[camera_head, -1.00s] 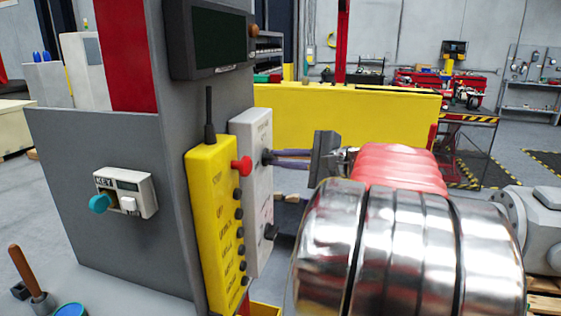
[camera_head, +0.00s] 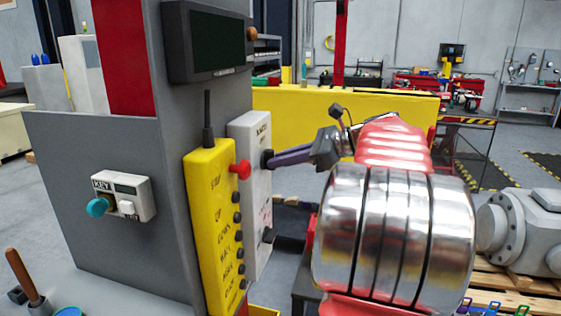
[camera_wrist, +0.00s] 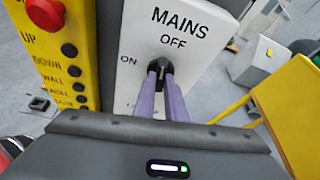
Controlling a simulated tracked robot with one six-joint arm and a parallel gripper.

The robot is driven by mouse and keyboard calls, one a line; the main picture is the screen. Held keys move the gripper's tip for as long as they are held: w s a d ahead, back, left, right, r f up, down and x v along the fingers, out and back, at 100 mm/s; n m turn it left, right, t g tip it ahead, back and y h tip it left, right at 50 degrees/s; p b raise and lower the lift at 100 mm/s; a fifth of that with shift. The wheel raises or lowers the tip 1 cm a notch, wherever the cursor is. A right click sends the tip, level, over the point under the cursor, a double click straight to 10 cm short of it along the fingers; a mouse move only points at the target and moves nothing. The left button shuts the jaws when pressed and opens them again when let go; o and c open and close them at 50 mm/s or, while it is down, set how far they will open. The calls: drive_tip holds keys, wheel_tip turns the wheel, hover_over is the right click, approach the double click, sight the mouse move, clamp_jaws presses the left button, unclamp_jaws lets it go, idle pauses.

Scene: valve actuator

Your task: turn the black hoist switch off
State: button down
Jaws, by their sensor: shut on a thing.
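A white switch panel (camera_head: 247,195) stands behind the yellow pendant. Its upper black knob (camera_wrist: 154,68) sits under the words MAINS and OFF, with ON to its left in the wrist view. My gripper (camera_head: 276,159) reaches it from the right, with its purple fingers closed on the knob's two sides. The fingers hide part of the knob, so where it points is hard to tell. A lower black knob (camera_head: 268,236) on the same panel is free, with small red lettering above it that I cannot read. The wrist view hides that lower part behind my gripper.
The yellow pendant (camera_head: 213,225) with a red button (camera_head: 240,170) and several black buttons stands close to the left of the panel. A key box (camera_head: 124,196) is on the grey cabinet (camera_head: 75,150). A yellow barrier (camera_head: 340,110) is behind.

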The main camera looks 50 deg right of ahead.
drive_tip(key=shift+d+f+m+g+y, duration=0.1)
drive_tip(key=shift+f+m+g+y, duration=0.2)
drive_tip(key=shift+m, duration=0.2)
drive_tip(key=shift+r, duration=0.1)
drive_tip(key=c, duration=1.8)
unclamp_jaws()
drive_tip(key=shift+r, duration=0.15)
drive_tip(key=shift+s, duration=0.1)
drive_tip(key=v, duration=1.3)
drive_tip(key=shift+s+d, duration=0.15)
drive_tip(key=shift+s, duration=0.05)
